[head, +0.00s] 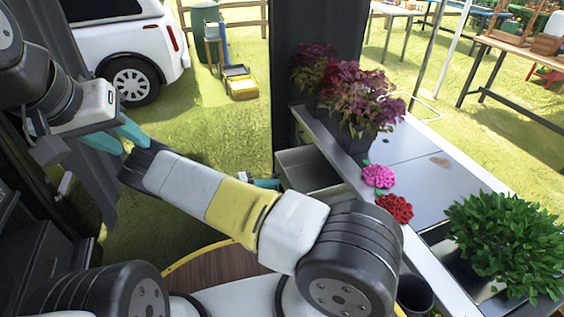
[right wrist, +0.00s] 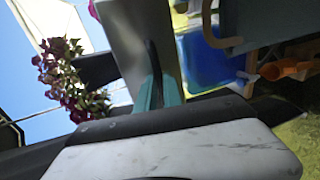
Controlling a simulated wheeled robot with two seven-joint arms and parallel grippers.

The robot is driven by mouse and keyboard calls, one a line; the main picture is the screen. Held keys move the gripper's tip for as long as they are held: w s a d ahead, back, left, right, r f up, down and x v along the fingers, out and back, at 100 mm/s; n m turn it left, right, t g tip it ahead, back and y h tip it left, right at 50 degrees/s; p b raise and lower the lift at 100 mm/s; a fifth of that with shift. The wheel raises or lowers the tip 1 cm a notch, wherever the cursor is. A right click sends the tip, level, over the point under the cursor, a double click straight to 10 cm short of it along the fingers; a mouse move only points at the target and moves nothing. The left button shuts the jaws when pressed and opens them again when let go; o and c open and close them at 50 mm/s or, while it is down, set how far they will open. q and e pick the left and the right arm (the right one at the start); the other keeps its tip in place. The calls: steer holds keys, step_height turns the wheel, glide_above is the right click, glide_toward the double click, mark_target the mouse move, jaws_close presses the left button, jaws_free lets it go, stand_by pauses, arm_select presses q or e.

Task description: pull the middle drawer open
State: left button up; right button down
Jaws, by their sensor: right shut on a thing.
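A grey drawer (head: 308,165) juts out from under the counter in the head view, with its hollow inside showing. I cannot tell from this view which drawer of the stack it is. My right gripper (head: 265,182) is at its front, partly hidden behind my own right arm. In the right wrist view, the teal fingers of my right gripper (right wrist: 158,92) are shut on a dark handle (right wrist: 152,60) beside a grey panel (right wrist: 135,30). My left gripper (head: 116,138) is at the upper left, its teal fingers apart and empty, away from the drawer.
The counter (head: 415,140) holds potted purple plants (head: 350,90), a pink flower (head: 378,176), a red flower (head: 395,208) and a green bush (head: 505,240). A dark post (head: 300,45) stands behind. Grass lies open at the back left, near a white car (head: 125,45).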

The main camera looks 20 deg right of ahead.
steer(key=f+v, duration=0.1)
steer(key=v, duration=0.5)
steer(key=shift+a+f, duration=0.2)
steer(key=shift+a, duration=0.3)
steer(key=shift+s, duration=0.1)
steer(key=c, duration=1.5)
jaws_free()
steer(key=v, duration=0.7)
steer(key=shift+a+r, duration=0.15)
steer(key=shift+a, duration=0.25)
